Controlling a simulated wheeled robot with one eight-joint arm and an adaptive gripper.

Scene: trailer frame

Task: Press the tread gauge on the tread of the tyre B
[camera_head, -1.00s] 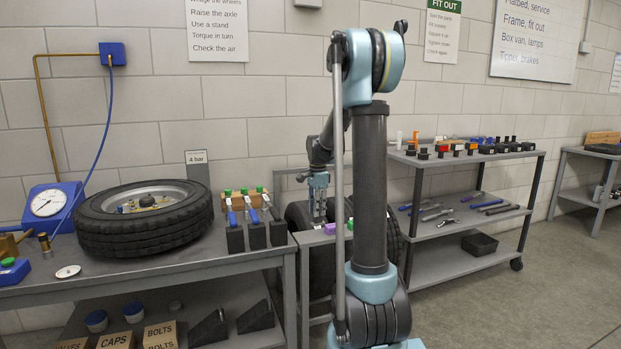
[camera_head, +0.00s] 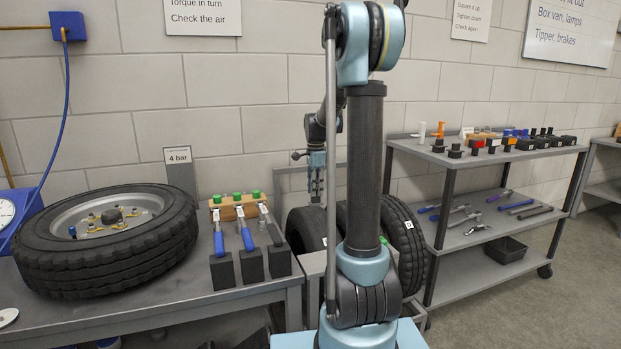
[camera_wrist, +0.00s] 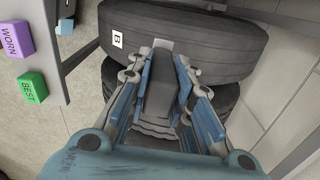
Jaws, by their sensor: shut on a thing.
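My gripper (camera_wrist: 157,78) is shut on the tread gauge (camera_wrist: 157,98), a dark block with a grey upper end, held between the fingers. Tyre B (camera_wrist: 225,45), black with a white "B" label (camera_wrist: 117,39), lies across the top of the wrist view. The gauge's far end overlaps its tread in the picture; I cannot tell whether they touch. In the head view my gripper (camera_head: 316,188) points down over the standing tyres (camera_head: 303,228), partly behind my arm. The gauge is too small to make out there.
Another tyre (camera_wrist: 232,100) shows below tyre B in the wrist view. A purple "WORN" block (camera_wrist: 10,38) and a green "BEST" block (camera_wrist: 32,87) sit on a pale surface at left. A wheel (camera_head: 105,235) lies on the left bench; a tool shelf (camera_head: 480,215) stands at right.

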